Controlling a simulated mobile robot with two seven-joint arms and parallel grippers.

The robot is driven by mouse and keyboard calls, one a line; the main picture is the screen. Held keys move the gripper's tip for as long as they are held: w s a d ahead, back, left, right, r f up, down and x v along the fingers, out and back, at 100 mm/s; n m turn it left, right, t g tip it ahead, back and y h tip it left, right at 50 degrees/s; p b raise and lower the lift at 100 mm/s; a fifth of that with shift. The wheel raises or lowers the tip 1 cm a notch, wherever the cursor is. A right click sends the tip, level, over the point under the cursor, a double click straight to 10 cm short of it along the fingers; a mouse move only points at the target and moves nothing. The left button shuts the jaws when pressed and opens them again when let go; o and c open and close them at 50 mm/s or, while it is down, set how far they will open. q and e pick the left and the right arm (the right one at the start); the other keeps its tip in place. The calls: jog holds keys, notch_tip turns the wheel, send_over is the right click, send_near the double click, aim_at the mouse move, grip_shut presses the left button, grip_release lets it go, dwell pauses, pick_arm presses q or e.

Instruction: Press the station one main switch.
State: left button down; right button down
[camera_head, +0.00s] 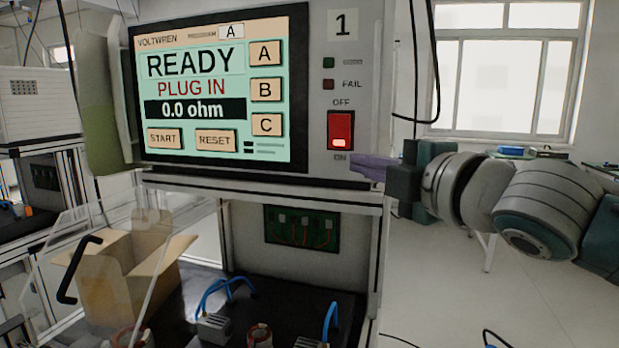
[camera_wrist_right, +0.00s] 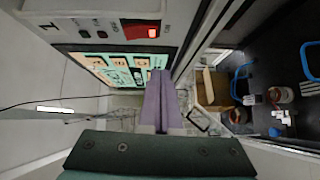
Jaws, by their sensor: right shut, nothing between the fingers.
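The main switch (camera_head: 340,131) is a red rocker on the panel of station 1, between the labels OFF above and ON below. Its lower end glows. The switch also shows at the top of the right wrist view (camera_wrist_right: 142,31). The screen (camera_head: 215,92) beside it reads READY, PLUG IN, 0.0 ohm. My right gripper (camera_head: 360,168) has purple fingers, shut and empty, just below and right of the switch. In the right wrist view its fingers (camera_wrist_right: 160,80) point toward the panel; the switch lies beyond their tips, apart from them in that picture. My left gripper is not in view.
Below the screen is a dark work surface (camera_head: 262,283) with blue-cabled connectors and copper-wound parts. A cardboard box (camera_head: 113,290) stands behind a clear tilted guard with a black handle (camera_head: 75,268). Black cables hang right of the panel. Floor at the right is open.

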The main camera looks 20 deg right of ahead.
jog(key=shift+s+d+f+b, duration=0.1)
jog(key=shift+s+d+b, duration=0.1)
jog(key=shift+s, duration=0.8)
jog(key=shift+s+d+f+b, duration=0.1)
jog(key=shift+s+d+b, duration=0.1)
jog(key=shift+s, duration=0.8)
jog(key=s+a+f+m+g+h, duration=0.1)
jog(key=s+f+m+g+h, duration=0.2)
jog(key=s+f+m+g, duration=0.6)
jog(key=s+a+f+m+g, duration=0.1)
jog(key=s+f+m+g, duration=0.2)
jog(key=s, duration=0.4)
jog(key=s+f+m, duration=0.3)
jog(key=s+f, duration=0.2)
jog(key=s, duration=0.2)
jog(key=s+a+f+m+g, duration=0.1)
jog(key=s+f+m+g, duration=0.2)
jog(key=s, duration=0.4)
notch_tip(320, 180, up, 32)
jog(key=t+p, duration=0.1)
jog(key=p, duration=3.1)
jog(key=shift+w+d+f, duration=0.15)
jog(key=shift+w+f, duration=0.05)
jog(key=shift+w, duration=0.15)
